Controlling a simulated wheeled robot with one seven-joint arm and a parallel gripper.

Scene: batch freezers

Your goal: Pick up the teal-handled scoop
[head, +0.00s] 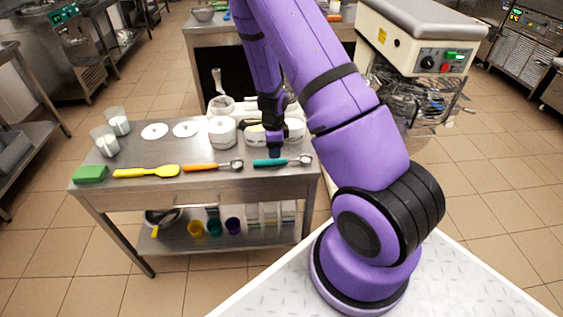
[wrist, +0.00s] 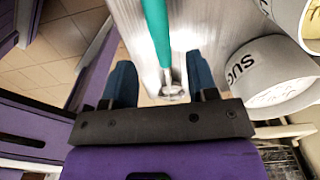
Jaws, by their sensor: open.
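The teal-handled scoop (head: 268,162) lies on the steel table near its front right edge, handle to the left and metal scoop end to the right. In the wrist view its teal handle (wrist: 157,30) runs up from the top edge, and its metal shaft and head lie between my fingers. My gripper (head: 273,150) is right above the scoop, pointing down. In the wrist view my gripper (wrist: 160,82) is open, with one blue finger on each side of the scoop. I cannot tell how much height separates the fingers from it.
An orange-handled scoop (head: 205,167), a yellow spatula (head: 147,172) and a green sponge (head: 90,174) lie along the front edge to the left. A white tub labelled SUG (wrist: 272,75) stands close beside my gripper. More white tubs (head: 222,133) stand behind.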

